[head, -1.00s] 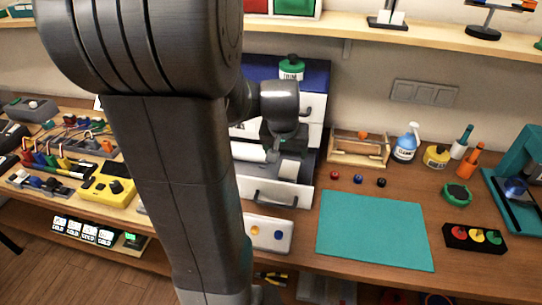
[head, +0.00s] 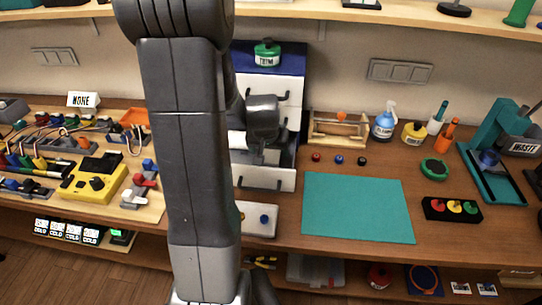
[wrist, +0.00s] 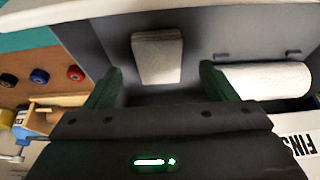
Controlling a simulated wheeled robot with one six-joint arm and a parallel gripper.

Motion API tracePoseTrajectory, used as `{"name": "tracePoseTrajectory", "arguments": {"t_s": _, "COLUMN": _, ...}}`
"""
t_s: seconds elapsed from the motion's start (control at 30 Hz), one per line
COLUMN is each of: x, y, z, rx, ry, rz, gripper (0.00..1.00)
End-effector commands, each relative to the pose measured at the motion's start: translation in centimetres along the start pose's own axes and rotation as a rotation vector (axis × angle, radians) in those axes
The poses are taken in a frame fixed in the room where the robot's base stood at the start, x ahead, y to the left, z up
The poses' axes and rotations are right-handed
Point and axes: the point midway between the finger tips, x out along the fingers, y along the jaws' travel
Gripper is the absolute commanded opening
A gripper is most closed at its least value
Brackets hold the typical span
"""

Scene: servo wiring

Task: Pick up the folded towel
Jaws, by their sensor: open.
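The folded towel (wrist: 157,57) is a pale grey-white folded block lying in the open drawer (wrist: 205,30), seen in the wrist view. My gripper (wrist: 155,85) is open, with its two dark green fingers spread on either side of the towel's near end. The towel stands between the finger lines, apart from both. In the head view my gripper (head: 262,150) is over the open drawer (head: 265,178) of the cabinet, and my arm hides much of it. The towel is hard to make out there.
A white roll (wrist: 265,80) lies in the drawer close by the right finger in the wrist view. The drawer walls surround the gripper. A wooden crate (head: 338,130) stands right of the cabinet, and a teal mat (head: 358,207) lies clear on the bench.

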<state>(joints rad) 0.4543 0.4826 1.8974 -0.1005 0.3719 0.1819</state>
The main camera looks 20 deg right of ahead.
Motion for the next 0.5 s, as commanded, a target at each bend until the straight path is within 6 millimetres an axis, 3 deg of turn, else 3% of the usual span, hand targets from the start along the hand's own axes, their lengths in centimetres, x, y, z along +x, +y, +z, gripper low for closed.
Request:
{"name": "tracePoseTrajectory", "arguments": {"t_s": 0.23, "x": 2.9, "y": 0.2, "z": 0.2, "rx": 0.001, "ry": -0.004, "rz": 0.0, "gripper": 0.78}}
{"name": "tracePoseTrajectory", "arguments": {"t_s": 0.5, "x": 3.9, "y": 0.2, "z": 0.2, "rx": 0.0, "ry": 0.0, "rz": 0.0, "gripper": 0.78}}
